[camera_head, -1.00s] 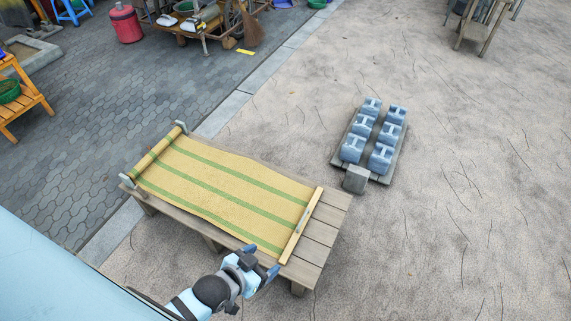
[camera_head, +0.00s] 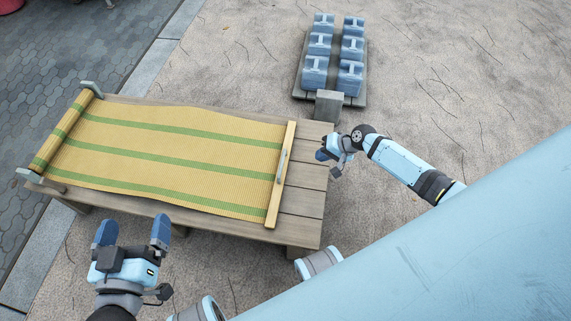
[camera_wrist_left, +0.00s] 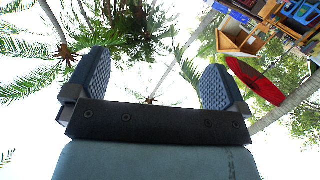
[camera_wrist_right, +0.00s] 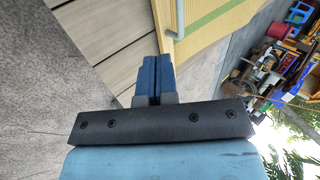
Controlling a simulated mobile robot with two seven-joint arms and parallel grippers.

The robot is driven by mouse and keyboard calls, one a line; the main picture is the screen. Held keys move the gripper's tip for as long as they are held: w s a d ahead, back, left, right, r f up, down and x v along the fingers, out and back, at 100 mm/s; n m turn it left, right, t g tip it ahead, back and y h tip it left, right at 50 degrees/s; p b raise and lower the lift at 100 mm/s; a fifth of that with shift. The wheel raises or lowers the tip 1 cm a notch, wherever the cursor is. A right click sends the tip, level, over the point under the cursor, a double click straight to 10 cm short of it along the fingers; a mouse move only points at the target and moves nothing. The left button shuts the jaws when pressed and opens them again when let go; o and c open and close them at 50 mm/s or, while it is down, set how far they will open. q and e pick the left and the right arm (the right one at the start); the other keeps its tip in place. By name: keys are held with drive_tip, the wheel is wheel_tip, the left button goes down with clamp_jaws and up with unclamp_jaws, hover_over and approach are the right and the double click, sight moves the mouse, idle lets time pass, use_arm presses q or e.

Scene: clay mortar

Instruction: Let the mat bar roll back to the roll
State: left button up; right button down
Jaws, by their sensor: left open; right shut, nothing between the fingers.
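The yellow mat with green stripes (camera_head: 170,150) lies unrolled across the wooden bench (camera_head: 306,200). Its roll (camera_head: 62,130) sits at the bench's left end between two grey brackets. The pale wooden mat bar (camera_head: 272,205) with a metal handle (camera_head: 283,165) is at the mat's right edge, resting towards the bench's right end. The handle also shows in the right wrist view (camera_wrist_right: 173,20). My left gripper (camera_head: 133,232) is open and empty in front of the bench's near side. My right gripper (camera_head: 328,162) is shut and empty at the bench's right end, apart from the bar.
Several blue weights with handles (camera_head: 313,70) stand on a wooden pallet (camera_head: 299,85) beyond the bench. A grey block (camera_head: 328,106) is between the pallet and the bench's far right corner. Open ground lies to the right.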

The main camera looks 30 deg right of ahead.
sight(282, 166)
drive_tip(key=b+x, duration=0.1)
drive_tip(key=x, duration=0.2)
drive_tip(key=b+x, duration=0.1)
drive_tip(key=x, duration=0.2)
drive_tip(key=d+b+x, duration=0.1)
drive_tip(key=x, duration=0.2)
drive_tip(key=shift+w+f+b, duration=0.15)
drive_tip(key=shift+w+b, duration=0.15)
drive_tip(key=shift+b, duration=0.1)
drive_tip(key=a, duration=0.1)
drive_tip(key=w+a+f+b, duration=0.1)
drive_tip(key=w+a, duration=0.1)
drive_tip(key=shift+w+f, duration=0.1)
drive_tip(key=shift+f, duration=0.2)
use_arm(q)
drive_tip(key=shift+w+d+r+t+h+b, duration=0.1)
drive_tip(key=shift+d+r+t+h+b, duration=0.25)
drive_tip(key=shift+d+r+t+h, duration=0.65)
use_arm(e)
drive_tip(key=shift+w+a, duration=0.4)
drive_tip(key=shift+a, duration=0.1)
use_arm(q)
drive_tip(key=shift+d+r+g+h, duration=0.2)
drive_tip(key=shift+g+h, duration=0.1)
